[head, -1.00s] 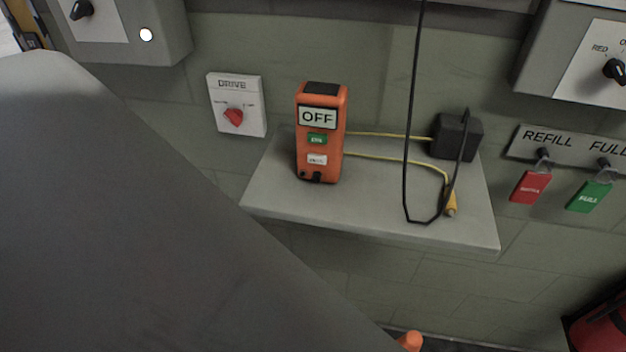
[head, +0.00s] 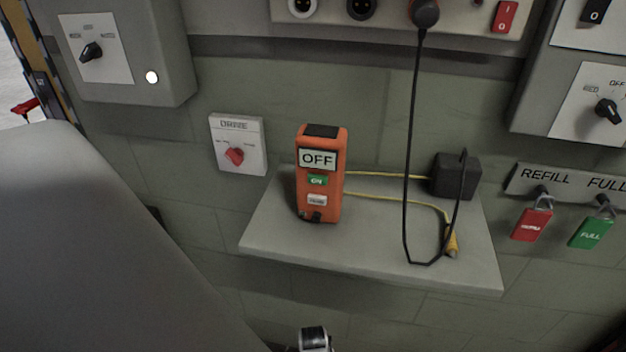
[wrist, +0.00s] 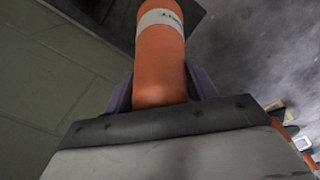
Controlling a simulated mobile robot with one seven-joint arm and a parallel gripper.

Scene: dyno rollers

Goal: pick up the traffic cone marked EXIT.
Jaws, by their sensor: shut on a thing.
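An orange traffic cone (wrist: 160,60) with a white band fills the upper middle of the wrist view. Lettering on the band is too small and slanted to read surely. A dark square base shows behind its far end. My gripper (wrist: 162,92) is shut on the cone, with one purple-grey finger on each side. In the head view neither the held cone nor the gripper can be made out clearly.
A grey shelf (head: 370,255) on the green block wall holds an orange OFF box (head: 319,190) and a black adapter (head: 456,176) with cables. Red (head: 531,224) and green (head: 591,232) tags hang at right. The wrist view shows dark floor at right.

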